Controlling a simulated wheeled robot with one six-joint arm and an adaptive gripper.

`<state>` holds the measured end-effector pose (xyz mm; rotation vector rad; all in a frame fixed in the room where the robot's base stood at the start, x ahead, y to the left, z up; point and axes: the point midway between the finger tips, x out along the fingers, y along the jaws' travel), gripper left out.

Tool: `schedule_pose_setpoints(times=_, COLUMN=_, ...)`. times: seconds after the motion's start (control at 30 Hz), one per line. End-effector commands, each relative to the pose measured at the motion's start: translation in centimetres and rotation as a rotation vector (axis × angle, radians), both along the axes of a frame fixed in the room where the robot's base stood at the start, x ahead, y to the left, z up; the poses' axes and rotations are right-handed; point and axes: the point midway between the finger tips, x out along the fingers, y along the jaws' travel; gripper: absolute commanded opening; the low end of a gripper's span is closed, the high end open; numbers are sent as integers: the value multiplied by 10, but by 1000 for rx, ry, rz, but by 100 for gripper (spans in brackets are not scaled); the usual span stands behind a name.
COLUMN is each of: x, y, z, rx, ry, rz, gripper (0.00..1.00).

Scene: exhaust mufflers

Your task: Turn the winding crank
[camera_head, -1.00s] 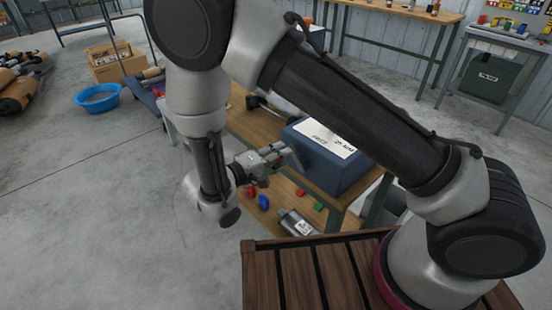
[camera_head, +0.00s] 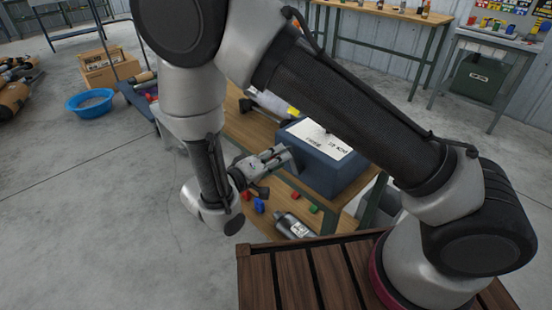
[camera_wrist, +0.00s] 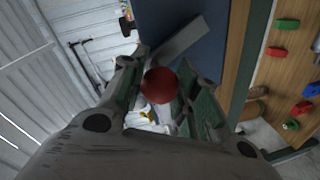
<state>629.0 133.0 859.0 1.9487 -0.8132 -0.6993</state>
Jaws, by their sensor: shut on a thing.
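A dark blue box (camera_head: 325,178) with a white labelled top stands on the wooden bench in the head view. The wrist view shows its blue side (camera_wrist: 208,50). A grey crank arm (camera_wrist: 182,42) lies against that side and carries a round red knob (camera_wrist: 160,86). My gripper (camera_wrist: 162,80) is shut on the red knob, with a finger on each side of it. In the head view my gripper (camera_head: 277,158) is at the left side of the box, and the knob is hidden there.
Below, a lower shelf holds a grey muffler (camera_head: 293,226), a blue block (camera_head: 259,206) and several small red and green pieces. Bench legs stand close by on the right. A blue basin (camera_head: 90,103) is on the floor at left. Open floor lies left of my arm.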

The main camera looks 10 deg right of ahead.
Motion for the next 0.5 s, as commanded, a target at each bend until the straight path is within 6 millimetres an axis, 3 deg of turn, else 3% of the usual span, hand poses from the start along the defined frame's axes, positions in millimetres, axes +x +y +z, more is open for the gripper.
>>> schedule_pose_setpoints(times=0.07, x=-2, y=-2, z=-3, rx=0, ry=8, rz=-3, gripper=0)
schedule_pose_setpoints(times=0.1, x=-2, y=-2, z=-3, rx=0, ry=8, rz=-3, gripper=33)
schedule_pose_setpoints(times=0.2, x=-1, y=-1, z=-3, rx=-1, ry=8, rz=-3, gripper=51)
schedule_pose_setpoints(times=0.5, x=-1, y=-1, z=-1, rx=0, ry=4, rz=-1, gripper=54)
